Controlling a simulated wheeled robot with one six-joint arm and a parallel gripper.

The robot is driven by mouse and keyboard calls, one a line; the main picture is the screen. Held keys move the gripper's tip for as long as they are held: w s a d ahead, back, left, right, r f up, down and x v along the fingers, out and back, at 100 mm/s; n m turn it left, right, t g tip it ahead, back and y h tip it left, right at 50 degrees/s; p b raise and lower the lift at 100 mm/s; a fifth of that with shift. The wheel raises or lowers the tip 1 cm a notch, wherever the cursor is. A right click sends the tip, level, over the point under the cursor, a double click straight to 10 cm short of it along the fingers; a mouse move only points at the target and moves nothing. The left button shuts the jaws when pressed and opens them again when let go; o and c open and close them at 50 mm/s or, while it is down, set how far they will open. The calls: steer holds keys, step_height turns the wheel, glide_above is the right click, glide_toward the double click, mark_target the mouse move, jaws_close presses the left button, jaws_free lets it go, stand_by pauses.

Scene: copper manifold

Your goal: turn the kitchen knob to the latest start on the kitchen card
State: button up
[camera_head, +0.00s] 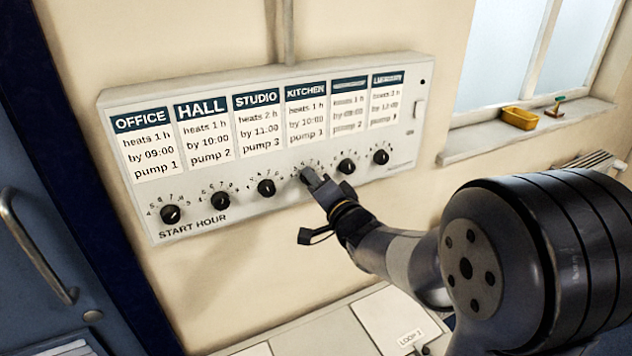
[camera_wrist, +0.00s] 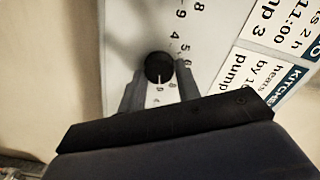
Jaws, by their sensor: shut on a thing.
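The kitchen card (camera_head: 306,113) is the fourth card on the white panel and reads heats 1 h, by 10:00; its pump number is hard to read. Part of this card also shows in the wrist view (camera_wrist: 268,82). My gripper (camera_head: 314,180) is at the knob below that card and mostly hides it in the head view. In the wrist view the black kitchen knob (camera_wrist: 159,66) sits between the two fingers of my gripper (camera_wrist: 158,76), which is shut on it. Its white pointer line points down in that picture, towards small blurred digits.
The panel (camera_head: 285,205) also bears other knobs, with the studio knob (camera_head: 267,188) to the left and another knob (camera_head: 346,166) close on the right. A window sill (camera_head: 530,130) with a yellow tray (camera_head: 520,118) is at right. A blue door (camera_head: 35,240) is at left.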

stand_by(0.4)
steer(key=o, duration=1)
steer(key=shift+c, duration=0.2)
steer(key=b+v, duration=0.1)
steer(key=v, duration=0.9)
steer(key=shift+s+d, duration=0.15)
steer(key=shift+s, duration=0.25)
steer(key=shift+w, duration=0.1)
steer(key=p+x, duration=0.1)
steer(key=x, duration=0.9)
steer(key=shift+w, duration=0.35)
steer(key=shift+s, duration=0.15)
